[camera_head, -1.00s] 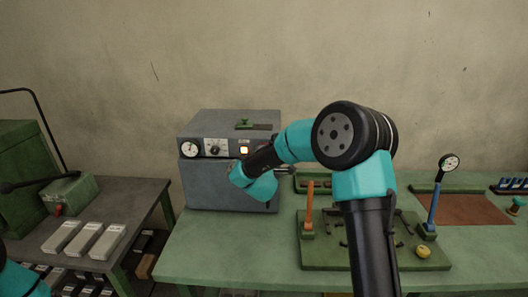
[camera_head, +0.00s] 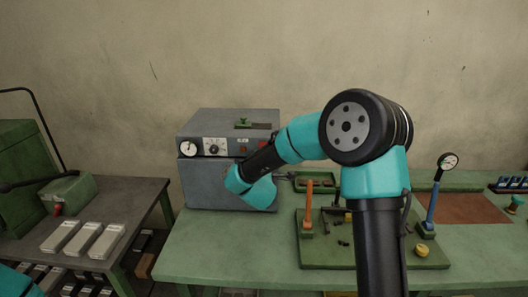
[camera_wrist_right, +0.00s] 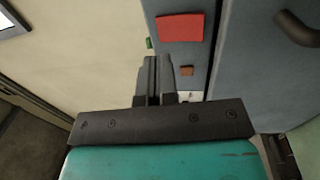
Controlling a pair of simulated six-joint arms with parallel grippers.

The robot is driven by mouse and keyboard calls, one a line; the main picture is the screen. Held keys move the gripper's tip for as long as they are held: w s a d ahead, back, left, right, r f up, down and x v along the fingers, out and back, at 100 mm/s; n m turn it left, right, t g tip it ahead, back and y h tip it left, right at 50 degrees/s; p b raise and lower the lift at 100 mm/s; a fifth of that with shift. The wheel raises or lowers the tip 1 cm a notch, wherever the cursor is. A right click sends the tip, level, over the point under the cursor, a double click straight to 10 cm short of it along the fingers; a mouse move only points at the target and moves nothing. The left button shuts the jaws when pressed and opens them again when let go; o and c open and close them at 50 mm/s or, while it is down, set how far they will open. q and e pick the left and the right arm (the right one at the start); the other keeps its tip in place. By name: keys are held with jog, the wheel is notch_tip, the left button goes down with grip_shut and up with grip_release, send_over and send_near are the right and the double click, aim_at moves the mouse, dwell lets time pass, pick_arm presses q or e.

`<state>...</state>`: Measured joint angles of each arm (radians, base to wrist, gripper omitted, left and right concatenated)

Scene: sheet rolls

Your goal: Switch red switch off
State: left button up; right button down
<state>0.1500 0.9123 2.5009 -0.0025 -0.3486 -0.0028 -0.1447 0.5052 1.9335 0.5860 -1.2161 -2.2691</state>
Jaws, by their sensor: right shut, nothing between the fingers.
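The red switch (camera_wrist_right: 180,28) is a red rectangle on the front panel of the grey oven-like box (camera_head: 205,185). In the right wrist view it lies just beyond my right gripper (camera_wrist_right: 158,62), whose fingers are shut and empty. I cannot tell whether the fingertips touch the panel. A small lamp (camera_wrist_right: 187,70) beside the switch looks dull orange-brown, unlit. In the head view this lamp (camera_head: 243,151) is dark, and only a little of the switch (camera_head: 264,153) shows beside my arm. My right fingers are hidden there. My left gripper is out of view.
A dial gauge (camera_head: 189,148) and a knob (camera_head: 211,147) sit on the same panel. A green fixture plate (camera_head: 325,259) with an orange post (camera_head: 308,209) is to the right. Grey blocks (camera_head: 83,238) lie on the left bench. A door handle (camera_wrist_right: 298,28) sticks out.

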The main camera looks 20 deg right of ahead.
jog(key=r+v, duration=0.2)
jog(key=v, duration=0.6)
jog(key=shift+s+a, duration=0.2)
jog(key=shift+s, duration=0.1)
jog(key=shift+f, duration=0.15)
